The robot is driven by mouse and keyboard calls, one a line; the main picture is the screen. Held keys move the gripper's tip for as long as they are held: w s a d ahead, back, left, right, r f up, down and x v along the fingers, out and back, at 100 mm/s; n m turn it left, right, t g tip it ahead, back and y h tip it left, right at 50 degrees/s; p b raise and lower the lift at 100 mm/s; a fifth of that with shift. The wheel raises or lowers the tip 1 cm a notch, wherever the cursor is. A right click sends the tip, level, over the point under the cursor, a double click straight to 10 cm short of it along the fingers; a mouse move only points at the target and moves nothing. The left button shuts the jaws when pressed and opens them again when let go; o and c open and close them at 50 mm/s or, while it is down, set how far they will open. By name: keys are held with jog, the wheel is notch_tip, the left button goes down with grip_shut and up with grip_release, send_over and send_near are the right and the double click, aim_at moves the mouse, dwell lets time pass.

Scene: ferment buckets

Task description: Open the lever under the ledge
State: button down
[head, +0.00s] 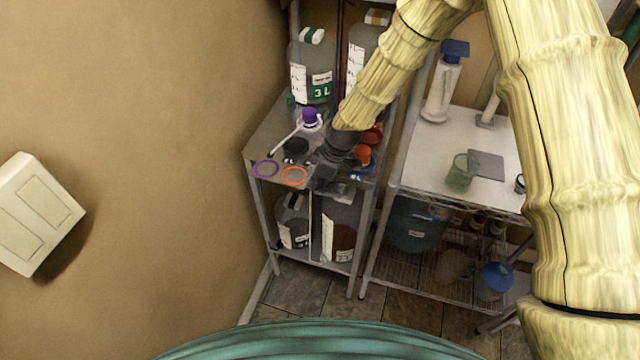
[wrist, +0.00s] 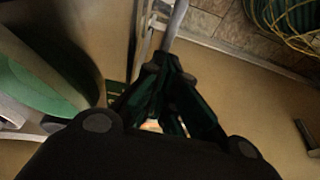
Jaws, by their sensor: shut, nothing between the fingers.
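My gripper (head: 320,182) is at the front edge of the left rack's upper shelf (head: 262,135), over the lower bay. In the wrist view my gripper (wrist: 174,66) is shut, its fingers together and empty. A grey post (wrist: 178,18) rises just beyond the fingertips; I cannot tell whether they touch. Below the shelf edge stand a dark labelled container (head: 292,222) and a larger one with reddish-brown contents (head: 342,240). I cannot make out the lever in either view; the shelf edge and my gripper may hide it.
The upper shelf holds a 3 L bottle (head: 312,75), a purple-capped bottle (head: 309,122), a purple ring (head: 266,169) and an orange ring (head: 294,176). A white-topped rack (head: 420,170) stands right. A wall is at left. A green-and-white rounded thing (wrist: 35,85) is close in the wrist view.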

aim_at(330, 193)
jog(key=shift+r, duration=0.15)
jog(key=shift+r+p, duration=0.4)
jog(key=shift+r, duration=0.3)
jog(key=v, duration=1.2)
jog(key=shift+d+f, duration=0.1)
dwell(0.5)
